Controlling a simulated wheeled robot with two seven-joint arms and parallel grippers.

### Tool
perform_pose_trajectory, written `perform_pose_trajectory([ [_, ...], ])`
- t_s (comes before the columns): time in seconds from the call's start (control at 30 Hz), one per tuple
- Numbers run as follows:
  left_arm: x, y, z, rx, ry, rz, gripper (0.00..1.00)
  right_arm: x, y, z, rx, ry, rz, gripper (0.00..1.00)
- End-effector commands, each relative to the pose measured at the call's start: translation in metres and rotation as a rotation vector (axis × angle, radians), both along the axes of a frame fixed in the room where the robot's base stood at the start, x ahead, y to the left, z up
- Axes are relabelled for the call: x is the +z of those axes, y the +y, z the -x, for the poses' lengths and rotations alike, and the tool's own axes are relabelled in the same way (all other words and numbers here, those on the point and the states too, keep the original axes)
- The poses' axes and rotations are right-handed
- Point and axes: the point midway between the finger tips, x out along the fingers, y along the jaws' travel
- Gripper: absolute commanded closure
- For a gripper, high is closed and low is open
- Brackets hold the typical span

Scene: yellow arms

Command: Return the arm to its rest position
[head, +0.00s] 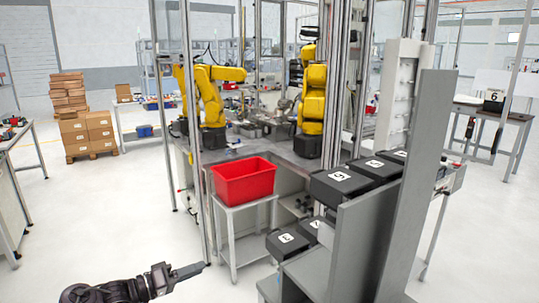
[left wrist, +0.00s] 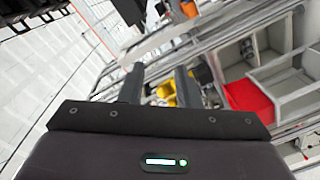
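My left arm (head: 110,291) comes in at the bottom left of the head view. Its dark gripper (head: 200,267) points right, over the floor in front of the red bin (head: 244,180) and apart from it. In the left wrist view the two fingers of the left gripper (left wrist: 158,83) stand apart with a gap between them. Nothing is held in that gap. My right arm and right gripper do not show in either view.
The red bin sits on a small grey stand (head: 245,222). Dark numbered boxes (head: 341,183) stand on a grey rack at the right. Yellow robot arms (head: 207,95) stand on a workbench behind posts. Cartons (head: 87,133) are stacked at the left. The floor (head: 95,215) at left is clear.

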Motion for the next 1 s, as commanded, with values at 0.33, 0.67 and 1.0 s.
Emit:
perform_pose_trajectory([
  [0.33,-0.086,0.002,0.006,0.104,0.028,-0.101,0.70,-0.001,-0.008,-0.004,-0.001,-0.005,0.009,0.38],
  [0.67,-0.248,0.008,0.058,0.234,0.126,-0.349,0.70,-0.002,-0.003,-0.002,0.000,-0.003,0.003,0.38],
  [1.0,-0.449,0.019,0.223,0.239,0.337,-0.790,0.70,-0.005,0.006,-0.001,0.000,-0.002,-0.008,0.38],
])
